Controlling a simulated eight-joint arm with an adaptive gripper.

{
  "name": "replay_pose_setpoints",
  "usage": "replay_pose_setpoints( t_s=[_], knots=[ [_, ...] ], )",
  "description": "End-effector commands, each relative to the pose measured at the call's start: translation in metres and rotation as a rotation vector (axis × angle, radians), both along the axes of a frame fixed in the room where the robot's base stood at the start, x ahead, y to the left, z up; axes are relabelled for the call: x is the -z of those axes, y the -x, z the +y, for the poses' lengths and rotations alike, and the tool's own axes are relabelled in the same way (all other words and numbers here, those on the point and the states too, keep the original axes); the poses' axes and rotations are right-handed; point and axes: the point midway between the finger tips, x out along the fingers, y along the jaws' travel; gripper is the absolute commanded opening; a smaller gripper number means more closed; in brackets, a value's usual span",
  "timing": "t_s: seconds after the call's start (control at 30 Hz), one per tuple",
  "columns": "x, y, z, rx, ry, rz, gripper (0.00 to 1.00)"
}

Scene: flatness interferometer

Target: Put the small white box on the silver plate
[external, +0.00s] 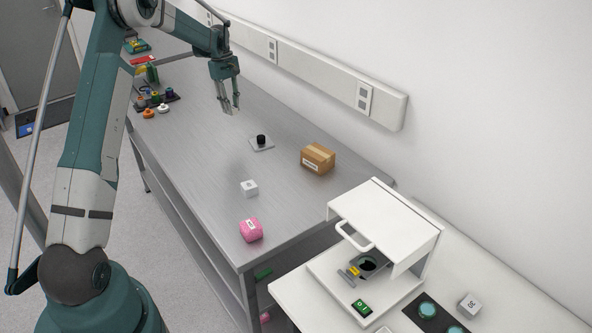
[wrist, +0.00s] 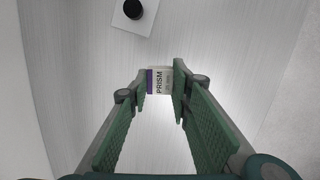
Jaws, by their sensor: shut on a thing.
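My gripper (external: 231,103) is raised above the metal bench and shut on a small white box (wrist: 159,81) with a purple edge, marked PRISM. In the wrist view the box sits between the tips of the green finger pads (wrist: 159,90); in the external view the fingers largely hide it. A pale silver square plate (external: 256,147) with a black knob on it lies on the bench, below and to the right of my gripper. The plate also shows at the top of the wrist view (wrist: 122,20), apart from the held box.
Another white box (external: 249,188), a pink packet (external: 251,230) and a brown carton (external: 318,158) stand nearer on the bench. Several coloured items (external: 155,98) stand at its far left. A white instrument (external: 385,225) stands at front right. Bare bench surrounds the plate.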

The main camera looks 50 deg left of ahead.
Motion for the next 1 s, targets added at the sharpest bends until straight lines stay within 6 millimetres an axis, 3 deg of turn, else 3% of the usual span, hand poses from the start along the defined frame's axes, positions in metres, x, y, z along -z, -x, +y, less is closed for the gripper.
replay_pose_setpoints(
  t_s=[0.03,0.2,0.4,0.6,1.0],
  knots=[
    [-0.002,-0.012,-0.017,0.017,0.0,0.0,0.13],
    [-0.01,-0.04,-0.061,0.061,0.0,0.0,0.13],
    [-0.015,-0.061,-0.096,0.094,0.0,0.0,0.13],
    [-0.018,-0.067,-0.109,0.105,0.0,0.0,0.13],
    [-0.016,-0.068,-0.11,0.105,0.0,0.0,0.13]
  ],
)
